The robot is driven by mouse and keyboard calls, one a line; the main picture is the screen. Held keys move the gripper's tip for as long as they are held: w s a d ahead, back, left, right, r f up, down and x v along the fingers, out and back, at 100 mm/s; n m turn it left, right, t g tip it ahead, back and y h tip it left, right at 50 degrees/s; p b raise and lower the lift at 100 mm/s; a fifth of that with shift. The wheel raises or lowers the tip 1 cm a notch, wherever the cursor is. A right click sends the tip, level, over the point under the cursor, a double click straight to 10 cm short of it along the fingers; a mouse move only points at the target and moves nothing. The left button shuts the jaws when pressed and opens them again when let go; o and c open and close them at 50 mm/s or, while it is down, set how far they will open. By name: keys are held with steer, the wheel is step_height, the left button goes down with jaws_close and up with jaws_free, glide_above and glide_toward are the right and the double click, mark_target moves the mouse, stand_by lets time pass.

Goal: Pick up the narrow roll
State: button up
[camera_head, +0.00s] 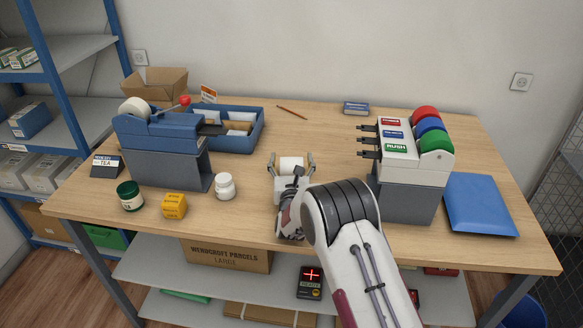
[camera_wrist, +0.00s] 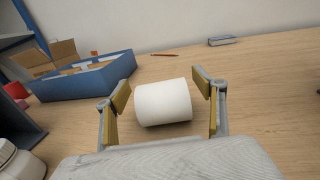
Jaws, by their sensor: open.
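A white roll (camera_head: 291,164) lies on its side on the wooden table, near the middle. In the wrist view the white roll (camera_wrist: 163,102) sits between the two fingers, with a gap on each side. My gripper (camera_head: 291,161) is open, with one finger to the left of the roll and one to the right. In the wrist view my gripper (camera_wrist: 163,96) shows yellowish finger pads that do not touch the roll. The near lower edge of the roll is close to the gripper's palm.
A blue tray (camera_head: 256,133) with cards stands back left, beside a blue machine (camera_head: 160,145). A white jar (camera_head: 225,186) is left of the gripper. A dispenser (camera_head: 410,180) with coloured rolls stands right. A pencil (camera_head: 292,112) lies behind. The table behind the roll is mostly clear.

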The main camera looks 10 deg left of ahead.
mark_target(291, 159)
steer(key=c, duration=1.3)
steer(key=shift+o, duration=0.2)
steer(key=shift+r, duration=0.1)
steer(key=shift+r, duration=4.9)
